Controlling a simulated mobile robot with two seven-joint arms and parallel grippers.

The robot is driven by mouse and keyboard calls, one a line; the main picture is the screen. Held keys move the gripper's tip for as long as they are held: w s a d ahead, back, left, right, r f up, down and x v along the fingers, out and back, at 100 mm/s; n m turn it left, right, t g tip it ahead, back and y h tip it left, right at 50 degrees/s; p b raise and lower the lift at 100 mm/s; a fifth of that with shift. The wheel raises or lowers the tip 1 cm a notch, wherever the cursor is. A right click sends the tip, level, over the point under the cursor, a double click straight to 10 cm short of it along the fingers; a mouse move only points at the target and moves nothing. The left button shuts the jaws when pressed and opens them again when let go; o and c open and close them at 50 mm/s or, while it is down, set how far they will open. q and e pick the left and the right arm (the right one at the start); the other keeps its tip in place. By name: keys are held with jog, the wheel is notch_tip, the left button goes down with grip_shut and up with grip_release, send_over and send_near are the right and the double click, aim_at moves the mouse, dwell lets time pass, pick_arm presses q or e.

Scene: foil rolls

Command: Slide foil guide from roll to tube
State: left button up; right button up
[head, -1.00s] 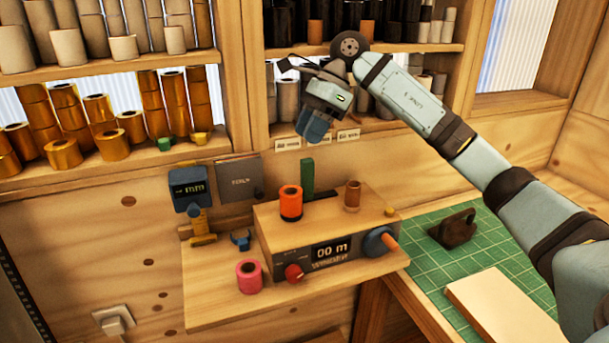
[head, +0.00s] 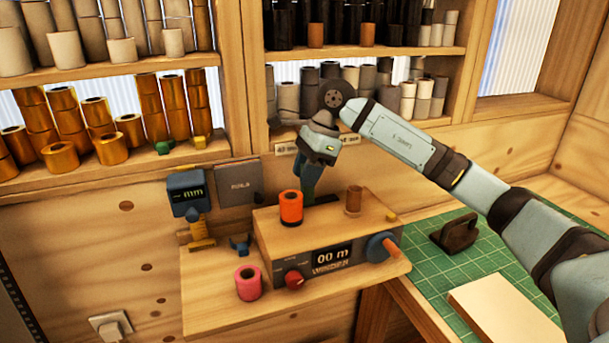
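The winder (head: 290,262) is a wooden box with a "00 m" display. An orange foil roll (head: 291,207) stands on its top left. A brown tube (head: 354,199) stands on its top right. The green foil guide (head: 307,192) stands at a dark slot (head: 325,199) between them, close behind the roll. My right gripper (head: 312,174) points down at the guide and hides its upper part. Its blue fingers overlap the guide in the picture, so I cannot tell whether they are shut on it. My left gripper is out of view.
A pink roll (head: 248,283) stands on the shelf in front of the winder. A blue gauge (head: 190,196) is at the left. A green mat (head: 440,279) holds a dark block (head: 455,232) and a pale board (head: 505,312).

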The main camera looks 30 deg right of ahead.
jog(key=shift+a+f, duration=0.15)
jog(key=shift+f, duration=0.35)
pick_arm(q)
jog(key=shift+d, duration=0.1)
pick_arm(e)
grip_shut()
jog(key=d+b, duration=0.1)
jog(key=d, duration=0.1)
jog(key=s+d+b, duration=0.1)
jog(key=d, duration=0.1)
jog(key=shift+d+f, duration=0.15)
jog(key=shift+d, duration=0.1)
jog(key=shift+s+d, duration=0.1)
jog(key=shift+d, duration=0.2)
jog(key=shift+r, duration=0.2)
grip_release()
jog(key=shift+d, duration=0.1)
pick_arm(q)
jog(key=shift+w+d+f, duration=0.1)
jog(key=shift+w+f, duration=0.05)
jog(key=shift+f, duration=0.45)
